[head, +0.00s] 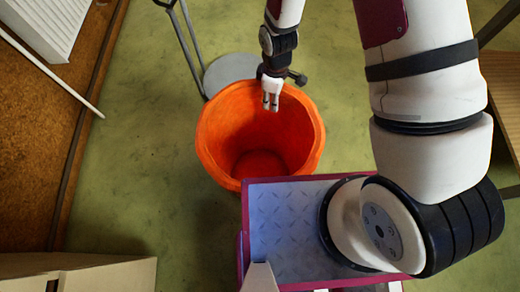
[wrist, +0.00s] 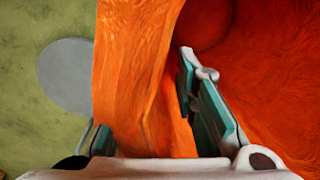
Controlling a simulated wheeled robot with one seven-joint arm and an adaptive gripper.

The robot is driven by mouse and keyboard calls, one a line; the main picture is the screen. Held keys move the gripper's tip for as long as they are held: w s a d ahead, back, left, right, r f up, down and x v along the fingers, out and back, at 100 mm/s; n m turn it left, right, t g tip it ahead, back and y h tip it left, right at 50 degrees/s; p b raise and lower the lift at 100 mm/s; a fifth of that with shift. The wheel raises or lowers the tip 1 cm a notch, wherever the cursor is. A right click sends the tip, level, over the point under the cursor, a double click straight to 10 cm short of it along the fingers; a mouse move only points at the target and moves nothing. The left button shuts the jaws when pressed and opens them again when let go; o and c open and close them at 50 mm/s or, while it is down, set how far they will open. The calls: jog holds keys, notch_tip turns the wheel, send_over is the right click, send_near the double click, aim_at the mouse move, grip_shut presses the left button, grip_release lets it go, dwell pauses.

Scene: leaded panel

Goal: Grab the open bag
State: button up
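The open bag (head: 222,130) is a bright orange, round, wide-mouthed container standing upright on the floor. My gripper (head: 270,104) points down at its far rim in the head view. In the wrist view the bag's wall (wrist: 135,70) runs between my two fingers (wrist: 150,105). The right finger is on the inner side of the wall. The left finger is mostly hidden behind the wall, on the outer side. The fingers stand apart, and I see no clear squeeze on the wall.
A grey round disc (head: 229,72) with a metal stand lies just behind the bag; it also shows in the wrist view (wrist: 66,75). A cardboard box (head: 115,275) is at lower left. A white pole (head: 50,72) leans at left. Green floor left of the bag is clear.

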jog(key=shift+f, duration=0.25)
dwell(0.3)
grip_shut()
